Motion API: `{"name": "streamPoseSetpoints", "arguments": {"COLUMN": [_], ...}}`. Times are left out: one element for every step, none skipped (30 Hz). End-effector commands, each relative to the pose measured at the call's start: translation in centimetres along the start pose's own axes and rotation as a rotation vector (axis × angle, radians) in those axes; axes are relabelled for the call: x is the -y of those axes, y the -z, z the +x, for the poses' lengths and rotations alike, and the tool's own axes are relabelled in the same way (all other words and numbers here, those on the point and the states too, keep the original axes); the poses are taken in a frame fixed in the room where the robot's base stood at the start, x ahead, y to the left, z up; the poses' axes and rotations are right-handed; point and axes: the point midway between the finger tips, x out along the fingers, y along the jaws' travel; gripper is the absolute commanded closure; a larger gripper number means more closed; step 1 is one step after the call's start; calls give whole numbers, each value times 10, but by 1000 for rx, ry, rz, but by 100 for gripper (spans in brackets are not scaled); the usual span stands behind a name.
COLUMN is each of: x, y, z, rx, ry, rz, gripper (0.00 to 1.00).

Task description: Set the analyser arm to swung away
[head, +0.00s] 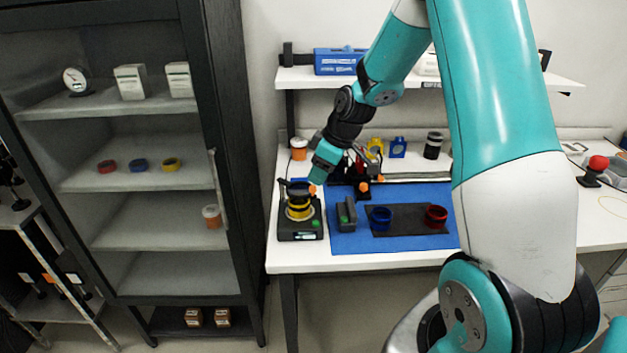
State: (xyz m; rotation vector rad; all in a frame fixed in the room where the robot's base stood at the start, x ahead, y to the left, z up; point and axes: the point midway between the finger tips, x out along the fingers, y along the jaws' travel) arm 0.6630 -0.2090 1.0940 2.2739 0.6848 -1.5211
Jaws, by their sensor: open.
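My gripper (298,186) is small in the head view, at the left end of the bench, pointing down just above a dark instrument base (299,232). A yellow ring (299,211) sits on that base, under the gripper. The fingers look apart; nothing is clearly held between them. A small orange knob (313,189) shows beside the gripper, and another orange knob (364,187) on a dark part to the right. I cannot tell which of these belongs to the analyser arm, and my wrist hides part of this area.
A blue mat (345,243) carries a grey block (346,214) and a dark plate with a blue ring (381,218) and a red ring (436,216). A shelf (300,78) with a blue box (338,61) hangs behind. A dark-framed cabinet (228,130) stands left.

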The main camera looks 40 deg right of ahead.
Motion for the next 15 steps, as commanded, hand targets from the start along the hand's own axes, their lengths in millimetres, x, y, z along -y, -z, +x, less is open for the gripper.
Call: {"name": "streamPoseSetpoints", "arguments": {"x": [1,1,1,1,1,0,0,0,0,0,0,0,0,0,0], "y": [1,0,0,0,0,1,1,1,0,1,1,1,0,0,0], "z": [9,14,21,25,29,34,36,39,42,43,44,45,46,46,46], "rx": [2,2,2,2,2,1,1,1,1,0,0,-1,-1,-1,-1], "ry": [5,5,4,4,3,2,1,1,1,0,-1,-1,-1,-1,-1], "rz": [-1,-1,-1,-1,0,-1,-1,-1,-1,-1,-1,-1,-1,-1,-1], "gripper": [57,57,57,57,57,57,57,57,57,57,57,57,57,57,57]}}
